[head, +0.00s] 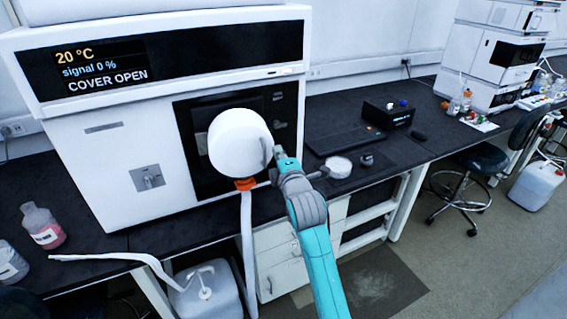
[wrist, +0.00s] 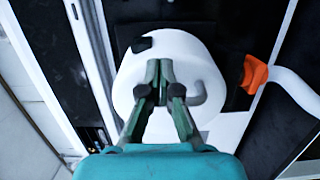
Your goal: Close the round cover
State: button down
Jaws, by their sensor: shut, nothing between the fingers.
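The round cover (head: 238,143) is a white disc on the black front panel (head: 190,122) of the white instrument. In the head view it stands out from the panel, and the display (head: 95,68) above reads "COVER OPEN". In the wrist view the cover (wrist: 190,50) lies behind my fingers, with a grey curved handle at its right. My gripper (wrist: 158,65) is shut and empty, its fingertips in front of the cover's face. In the head view my gripper (head: 277,155) is at the cover's right edge. I cannot tell whether the fingertips touch the cover.
An orange fitting (head: 245,184) with a white hose (head: 248,235) hangs just below the cover. A pink bottle (head: 43,226) stands at left. The floor at right is partly clear, with a stool (head: 480,160) beyond.

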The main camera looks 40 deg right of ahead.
jog(key=shift+x, duration=0.85)
jog(key=w+d, duration=0.3)
jog(key=shift+d+r, duration=0.15)
jog(key=shift+d, duration=0.1)
